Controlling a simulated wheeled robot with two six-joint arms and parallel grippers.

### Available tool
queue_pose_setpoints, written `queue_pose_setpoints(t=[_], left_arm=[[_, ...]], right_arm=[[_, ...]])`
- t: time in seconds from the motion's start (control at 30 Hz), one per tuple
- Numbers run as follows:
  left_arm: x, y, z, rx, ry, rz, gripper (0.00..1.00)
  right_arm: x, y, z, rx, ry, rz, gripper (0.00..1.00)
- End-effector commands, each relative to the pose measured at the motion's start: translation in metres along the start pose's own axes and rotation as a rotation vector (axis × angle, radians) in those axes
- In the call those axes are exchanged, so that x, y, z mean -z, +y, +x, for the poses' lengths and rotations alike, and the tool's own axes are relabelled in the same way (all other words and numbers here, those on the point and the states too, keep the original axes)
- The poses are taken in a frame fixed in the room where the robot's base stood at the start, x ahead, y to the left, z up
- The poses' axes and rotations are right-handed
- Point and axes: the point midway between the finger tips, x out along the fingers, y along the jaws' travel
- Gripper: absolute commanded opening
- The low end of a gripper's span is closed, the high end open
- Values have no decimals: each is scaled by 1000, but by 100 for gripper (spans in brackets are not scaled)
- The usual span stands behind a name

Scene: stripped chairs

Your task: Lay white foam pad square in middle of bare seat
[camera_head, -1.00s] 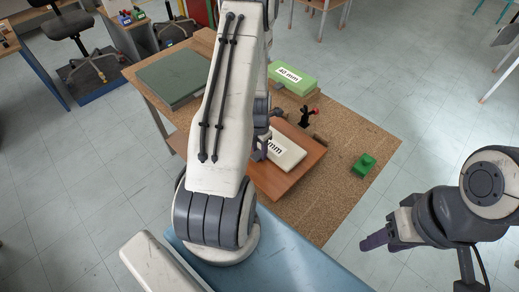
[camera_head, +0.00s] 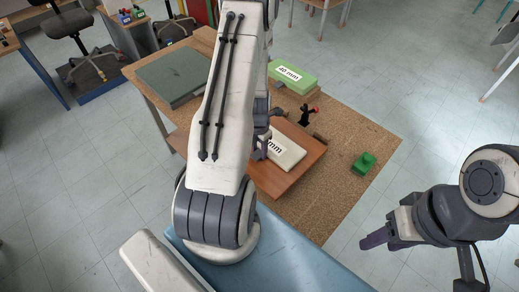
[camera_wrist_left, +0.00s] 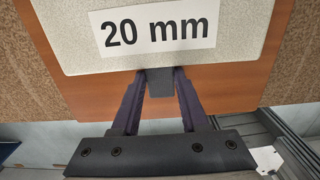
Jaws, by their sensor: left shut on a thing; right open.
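The white foam pad (camera_head: 289,152) is marked "20 mm" in the left wrist view (camera_wrist_left: 75,45). It lies over the orange-brown bare seat board (camera_head: 283,185), its sides roughly in line with the board's. In the left wrist view the seat (camera_wrist_left: 222,85) shows as a strip along the pad's left, right and near sides; the far side is out of frame. My left gripper (camera_head: 264,146) is shut on the pad's near edge, its fingertips together at a dark block in the left wrist view (camera_wrist_left: 159,82). My right gripper (camera_head: 374,239) is open and empty, off the table.
The cork-topped table (camera_head: 345,165) carries a green "40 mm" block (camera_head: 291,75), a green piece (camera_head: 365,162), a small black and red tool (camera_head: 308,114) and a dark green slab (camera_head: 172,78). A blue surface (camera_head: 290,255) lies in front. My left arm hides part of the table.

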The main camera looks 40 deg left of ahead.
Motion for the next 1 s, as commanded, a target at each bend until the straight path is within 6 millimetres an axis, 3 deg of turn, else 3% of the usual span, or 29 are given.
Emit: queue_pose_setpoints(t=[0.17, 0.2, 0.27, 0.5, 0.53, 1.0], left_arm=[[0, 0, 0, 0, 0, 0, 0], [0, 0, 0, 0, 0, 0, 55], [0, 0, 0, 0, 0, 0, 78], [0, 0, 0, 0, 0, 0, 79], [0, 0, 0, 0, 0, 0, 84], [0, 0, 0, 0, 0, 0, 84]], right_arm=[[0, 0, 0, 0, 0, 0, 50], [0, 0, 0, 0, 0, 0, 50], [0, 0, 0, 0, 0, 0, 50], [0, 0, 0, 0, 0, 0, 50], [0, 0, 0, 0, 0, 0, 50], [0, 0, 0, 0, 0, 0, 50]])
